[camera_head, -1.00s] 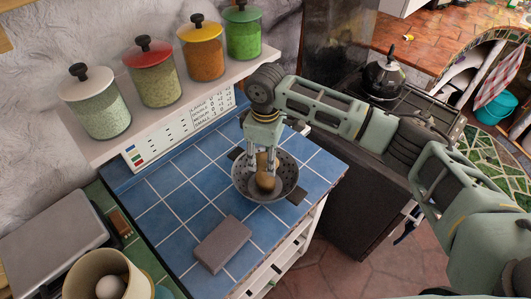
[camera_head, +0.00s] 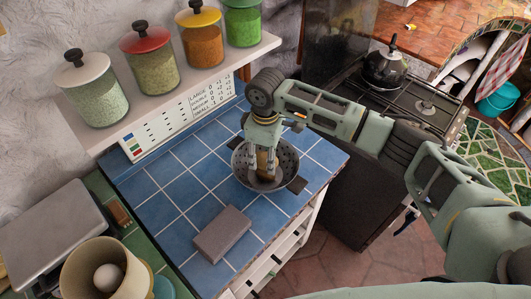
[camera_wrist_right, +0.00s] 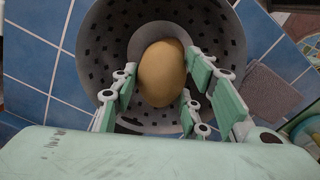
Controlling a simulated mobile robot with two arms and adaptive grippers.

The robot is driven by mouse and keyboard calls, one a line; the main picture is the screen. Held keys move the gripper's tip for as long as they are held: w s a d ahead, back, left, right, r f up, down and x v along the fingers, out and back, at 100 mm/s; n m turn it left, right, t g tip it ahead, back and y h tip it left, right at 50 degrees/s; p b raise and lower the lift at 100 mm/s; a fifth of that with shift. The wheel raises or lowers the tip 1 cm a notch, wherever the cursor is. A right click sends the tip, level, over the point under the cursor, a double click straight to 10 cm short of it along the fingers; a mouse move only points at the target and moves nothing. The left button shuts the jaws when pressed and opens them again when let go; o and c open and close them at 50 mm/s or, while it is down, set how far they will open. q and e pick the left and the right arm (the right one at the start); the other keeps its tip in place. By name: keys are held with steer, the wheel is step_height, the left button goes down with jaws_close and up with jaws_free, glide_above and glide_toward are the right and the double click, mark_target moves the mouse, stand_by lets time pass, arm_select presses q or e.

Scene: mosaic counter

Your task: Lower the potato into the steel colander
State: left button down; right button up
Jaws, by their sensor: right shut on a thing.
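The steel colander (camera_head: 285,176) stands on the blue tiled counter (camera_head: 178,163); it also shows in the right wrist view (camera_wrist_right: 100,42). My right gripper (camera_head: 264,174) points down inside the colander's rim. It is shut on the brown potato (camera_head: 263,161), which shows between the fingers in the right wrist view (camera_wrist_right: 162,72). The potato is within the colander's outline; I cannot tell whether it touches the bottom. Part of the potato is hidden by the fingers. My left gripper is not in view.
A grey block (camera_head: 222,233) lies on the counter in front of the colander. Glass jars with coloured lids (camera_head: 149,60) stand on a shelf behind. A beige pot holding an egg-like object (camera_head: 107,276) stands at lower left. A black kettle (camera_head: 384,68) sits on the stove.

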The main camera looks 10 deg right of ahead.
mark_target(265, 155)
stand_by(0.8)
steer(key=o, duration=1.3)
step_height(265, 155, up, 12)
steer(key=shift+f, duration=0.1)
